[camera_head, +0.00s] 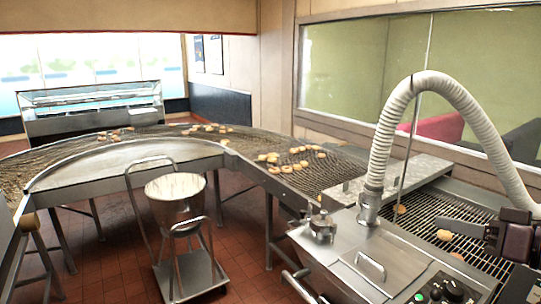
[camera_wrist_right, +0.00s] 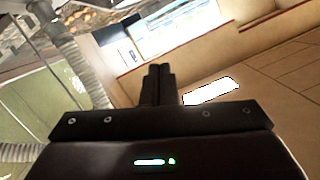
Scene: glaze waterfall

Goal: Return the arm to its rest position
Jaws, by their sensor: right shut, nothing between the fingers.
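My right gripper (camera_head: 462,228) comes in at the right edge of the head view, a dark body with its fingers pointing left above the wire grate of the glazing machine. In the right wrist view the two dark fingers of the right gripper (camera_wrist_right: 158,70) stand pressed together, with nothing between them. The gripper touches nothing that I can see. My left gripper is not in either view.
The glazing machine (camera_head: 372,262) with its ribbed white hose (camera_head: 378,140) stands close to my right arm. Several donuts (camera_head: 287,167) lie on the curved conveyor (camera_head: 240,143). A bucket (camera_head: 175,205) on a cart stands on the open red tile floor.

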